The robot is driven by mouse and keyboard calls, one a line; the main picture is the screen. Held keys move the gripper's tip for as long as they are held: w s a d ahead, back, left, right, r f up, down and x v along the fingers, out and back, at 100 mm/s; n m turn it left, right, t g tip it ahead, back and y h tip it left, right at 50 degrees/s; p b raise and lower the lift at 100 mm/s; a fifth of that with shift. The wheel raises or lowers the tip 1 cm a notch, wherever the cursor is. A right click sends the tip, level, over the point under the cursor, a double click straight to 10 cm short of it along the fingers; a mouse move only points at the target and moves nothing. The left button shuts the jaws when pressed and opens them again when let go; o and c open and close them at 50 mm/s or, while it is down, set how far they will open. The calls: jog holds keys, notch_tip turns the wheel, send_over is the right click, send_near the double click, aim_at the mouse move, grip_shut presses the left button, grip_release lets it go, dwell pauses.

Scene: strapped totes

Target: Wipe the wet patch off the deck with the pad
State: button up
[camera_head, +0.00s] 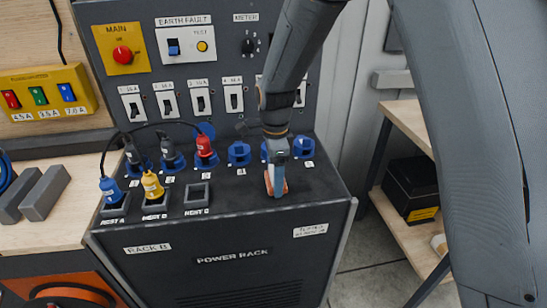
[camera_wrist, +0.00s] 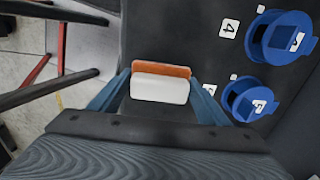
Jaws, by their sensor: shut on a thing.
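My gripper (camera_head: 277,172) points down over the right front part of the dark deck (camera_head: 236,196) on top of the power rack. It is shut on the pad (camera_head: 268,184), an orange and white block. In the wrist view the pad (camera_wrist: 160,89) sits between the two blue fingers, white face toward the camera and orange behind. The pad is at or just above the deck; I cannot tell whether it touches. I cannot make out the wet patch in either view.
Blue sockets (camera_head: 239,152) line the deck's back, close to my gripper; two show in the wrist view (camera_wrist: 282,37). A switch panel (camera_head: 187,72) rises behind. The deck's front middle is clear.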

jog(key=shift+s+r, duration=0.15)
jog(key=shift+r, duration=0.55)
jog(key=shift+r+p, duration=1.95)
jog(key=shift+r, duration=0.4)
